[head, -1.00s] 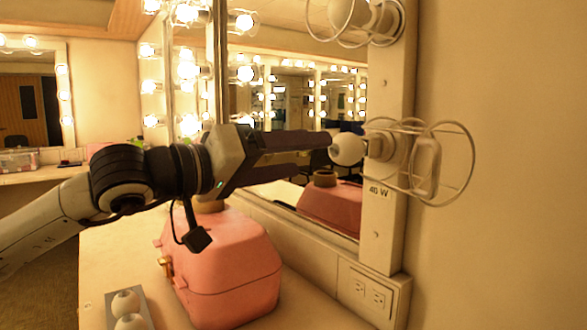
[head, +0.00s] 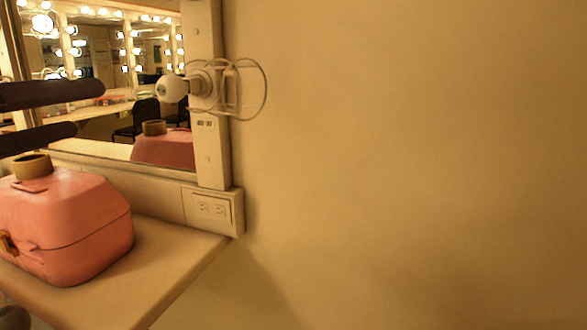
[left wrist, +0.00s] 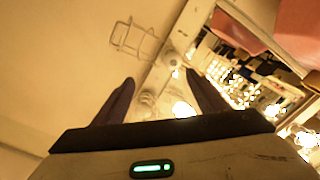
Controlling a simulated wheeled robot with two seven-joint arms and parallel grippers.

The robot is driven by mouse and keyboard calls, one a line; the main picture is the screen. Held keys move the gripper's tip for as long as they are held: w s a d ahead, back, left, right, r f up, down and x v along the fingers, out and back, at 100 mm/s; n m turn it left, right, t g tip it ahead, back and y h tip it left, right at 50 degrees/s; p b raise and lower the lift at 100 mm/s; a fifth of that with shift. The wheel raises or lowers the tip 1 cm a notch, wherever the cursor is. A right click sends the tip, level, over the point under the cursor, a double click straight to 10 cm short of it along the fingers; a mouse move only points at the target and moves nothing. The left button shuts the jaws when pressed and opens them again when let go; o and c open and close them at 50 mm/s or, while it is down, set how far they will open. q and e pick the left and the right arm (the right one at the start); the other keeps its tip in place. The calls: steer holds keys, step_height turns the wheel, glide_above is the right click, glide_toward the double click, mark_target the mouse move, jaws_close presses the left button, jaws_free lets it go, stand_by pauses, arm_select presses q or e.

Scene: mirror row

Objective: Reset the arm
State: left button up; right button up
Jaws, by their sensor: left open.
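My left gripper (head: 90,108) comes in from the left edge of the head view. Its two dark fingers are spread apart with nothing between them. The fingertips are left of the bulb with a clear gap in the picture. In the left wrist view the open gripper (left wrist: 159,76) points toward the mirror frame, and the wire cage (left wrist: 133,40) shows beyond the fingertips. My right gripper is not in view.
A pink case (head: 75,225) with a tan roll of tape (head: 32,166) on top stands on the counter (head: 165,265), below my left gripper. A wall outlet (head: 213,209) is under the mirror frame. The bare wall at right is clear. A dark rounded thing at bottom left is unclear.

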arm_select(q)
steer(key=w+d+f+n+g+h+p, duration=0.1)
steer(key=d+f+n+g+h+p, duration=0.25)
steer(key=d+f+n+h, duration=0.7)
step_height(320, 180, down, 20)
steer(key=a+n+t+y+p, duration=0.3)
steer(key=n+y, duration=0.7)
steer(key=n, duration=2.4)
steer(key=s+f+n+g+y, duration=0.1)
steer(key=s+f+n+y, duration=0.3)
steer(key=f+n, duration=0.7)
steer(key=s+d+f+n+g, duration=0.3)
steer(key=s+f+n, duration=0.2)
steer(key=s+f, duration=0.3)
steer(key=s+d+f+n+g, duration=0.3)
steer(key=s+f+n+g, duration=0.1)
steer(key=s+f, duration=0.4)
steer(key=shift+s+d+f+n+p, duration=0.15)
steer(key=shift+s+f+n+p, duration=0.35)
steer(key=shift+n, duration=0.35)
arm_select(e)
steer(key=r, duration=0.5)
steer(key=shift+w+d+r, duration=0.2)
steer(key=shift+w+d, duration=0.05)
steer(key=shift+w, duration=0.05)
